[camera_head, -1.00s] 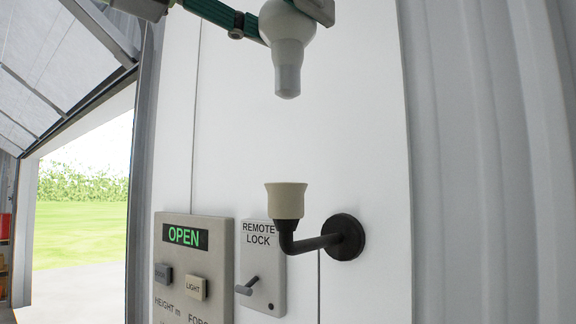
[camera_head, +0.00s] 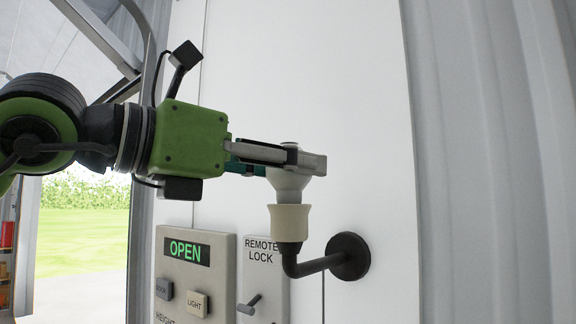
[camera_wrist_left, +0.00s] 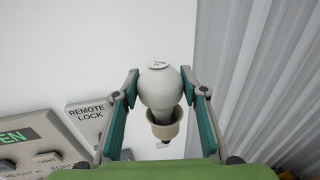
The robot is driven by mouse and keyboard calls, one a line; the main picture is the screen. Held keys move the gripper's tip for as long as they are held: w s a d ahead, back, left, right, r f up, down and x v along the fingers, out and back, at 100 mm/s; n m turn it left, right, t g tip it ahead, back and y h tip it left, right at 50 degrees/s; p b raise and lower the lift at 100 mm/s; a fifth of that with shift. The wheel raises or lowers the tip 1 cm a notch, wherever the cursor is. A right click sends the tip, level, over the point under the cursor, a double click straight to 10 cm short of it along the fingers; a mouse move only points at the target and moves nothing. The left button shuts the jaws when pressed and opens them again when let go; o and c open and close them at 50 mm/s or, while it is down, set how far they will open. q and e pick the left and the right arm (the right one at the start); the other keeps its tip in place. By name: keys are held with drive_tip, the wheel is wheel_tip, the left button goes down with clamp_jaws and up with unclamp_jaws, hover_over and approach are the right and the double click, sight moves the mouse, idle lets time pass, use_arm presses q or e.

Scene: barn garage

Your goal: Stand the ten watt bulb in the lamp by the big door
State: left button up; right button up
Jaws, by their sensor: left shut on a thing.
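The white bulb (camera_head: 290,184) is upright with its narrow end down in the mouth of the lamp's cream socket (camera_head: 290,222). The socket sits on a dark bent arm (camera_head: 318,264) fixed to the white wall. My left gripper (camera_head: 296,162) is shut on the bulb's round part from the left. In the left wrist view the bulb (camera_wrist_left: 159,90) is between the two fingers, above the socket (camera_wrist_left: 165,128). How deep the bulb's end sits in the socket is hidden by the rim. My right gripper is not in view.
A control panel (camera_head: 196,250) with a green OPEN display and a remote lock plate (camera_head: 263,277) with a lever are on the wall left of the lamp. Corrugated metal wall (camera_head: 490,160) is at the right. The open doorway (camera_head: 85,240) is at the far left.

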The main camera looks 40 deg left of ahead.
use_arm(q)
drive_tip(key=shift+s+d+r, duration=0.1)
drive_tip(key=shift+f, duration=0.2)
drive_tip(key=o, duration=0.8)
drive_tip(key=shift+r, duration=0.1)
drive_tip(key=shift+r, duration=0.2)
drive_tip(key=b+v, duration=0.3)
drive_tip(key=v, duration=0.9)
drive_tip(key=shift+f, duration=0.15)
